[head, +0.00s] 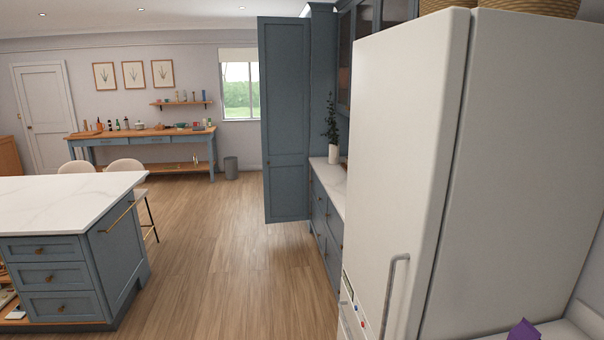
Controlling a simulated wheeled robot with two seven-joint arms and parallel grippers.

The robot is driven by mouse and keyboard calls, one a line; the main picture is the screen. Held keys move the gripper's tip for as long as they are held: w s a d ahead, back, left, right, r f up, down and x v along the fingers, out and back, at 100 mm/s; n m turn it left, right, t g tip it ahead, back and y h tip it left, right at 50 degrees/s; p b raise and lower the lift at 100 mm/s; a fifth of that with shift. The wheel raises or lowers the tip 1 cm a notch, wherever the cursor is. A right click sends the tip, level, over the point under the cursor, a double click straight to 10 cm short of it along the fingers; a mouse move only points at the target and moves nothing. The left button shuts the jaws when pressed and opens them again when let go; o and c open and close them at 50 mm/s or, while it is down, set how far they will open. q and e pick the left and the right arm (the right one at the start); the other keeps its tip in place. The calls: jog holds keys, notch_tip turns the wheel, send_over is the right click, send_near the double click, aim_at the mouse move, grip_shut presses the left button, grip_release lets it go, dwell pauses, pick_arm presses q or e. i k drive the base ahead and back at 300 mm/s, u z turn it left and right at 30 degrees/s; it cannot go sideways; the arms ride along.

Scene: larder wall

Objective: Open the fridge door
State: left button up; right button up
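The tall white fridge (530,160) stands close on the right side of the head view. Its door (400,130) faces left and sits against the body along a narrow dark seam, so it looks shut. A grey vertical bar handle (393,290) is low on this door, near the seam side. Small coloured magnets or marks show at the bottom beside the handle. The lower part of the fridge is cut off by the frame. Neither of my grippers is in view.
A tall blue cabinet door (286,120) stands open beyond the fridge, beside a counter (328,180) with a potted plant (332,130). A white-topped island (60,200) is at left. The wooden floor (220,260) between is clear. Baskets (520,6) sit atop the fridge.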

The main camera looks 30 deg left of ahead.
aim_at(406, 79)
jog(key=u, duration=1.6)
jog(key=i, duration=0.45)
